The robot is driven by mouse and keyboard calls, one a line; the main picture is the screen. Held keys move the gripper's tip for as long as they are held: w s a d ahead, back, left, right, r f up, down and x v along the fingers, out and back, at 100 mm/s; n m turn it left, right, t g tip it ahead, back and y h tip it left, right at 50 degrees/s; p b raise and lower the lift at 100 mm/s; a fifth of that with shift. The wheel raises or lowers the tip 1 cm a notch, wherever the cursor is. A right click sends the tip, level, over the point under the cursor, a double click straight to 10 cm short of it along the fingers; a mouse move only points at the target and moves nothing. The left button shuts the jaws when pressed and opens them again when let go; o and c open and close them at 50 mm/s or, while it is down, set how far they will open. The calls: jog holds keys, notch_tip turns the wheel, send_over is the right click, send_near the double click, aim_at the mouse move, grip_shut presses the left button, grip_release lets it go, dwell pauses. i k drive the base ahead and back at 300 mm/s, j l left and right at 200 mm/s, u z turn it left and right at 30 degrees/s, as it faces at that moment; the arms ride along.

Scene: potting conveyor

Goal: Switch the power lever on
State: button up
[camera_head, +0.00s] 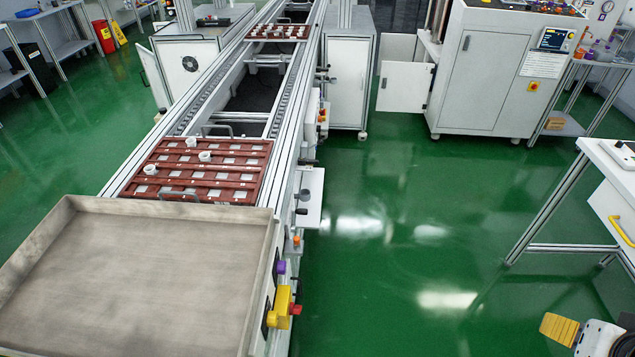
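A yellow switch box (283,306) with a red knob or lever (295,309) is fixed on the right side of the conveyor's near end; it looks like the power lever, but its setting is too small to tell. A smaller yellow and red switch (533,87) is on the white cabinet at the back right. Part of my arm, likely with my gripper (558,328), shows at the bottom right corner as a ridged yellow-orange pad beside white and black parts. It is well apart from the switch box, over the green floor. Most of it is cut off by the frame.
A grey metal tray (262,214) covers the conveyor's near end. Behind it, a red-brown pallet (250,158) holds small pale parts. A purple knob (281,267) sits above the switch box. A white workbench (612,160) stands at right. The green floor between is clear.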

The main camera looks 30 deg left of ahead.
aim_at(296, 308)
jog(key=i+j+u, duration=0.1)
jog(key=u, duration=0.35)
jog(key=i+u, duration=0.2)
jog(key=u, duration=0.3)
jog(key=i+u, duration=0.2)
jog(key=u, duration=0.25)
jog(key=i+l+u, duration=0.1)
jog(key=u, duration=0.4)
jog(key=i+l+u, duration=0.2)
jog(key=u, duration=0.25)
jog(key=k+j+z, duration=0.15)
jog(key=k, duration=0.25)
jog(key=k+j+z, duration=0.1)
jog(key=k+j, duration=0.2)
jog(key=k, duration=0.15)
jog(key=k+j+z, duration=0.15)
jog(key=k, duration=0.3)
jog(key=i+l+z, duration=0.15)
jog(key=i+z, duration=0.2)
jog(key=i, duration=0.6)
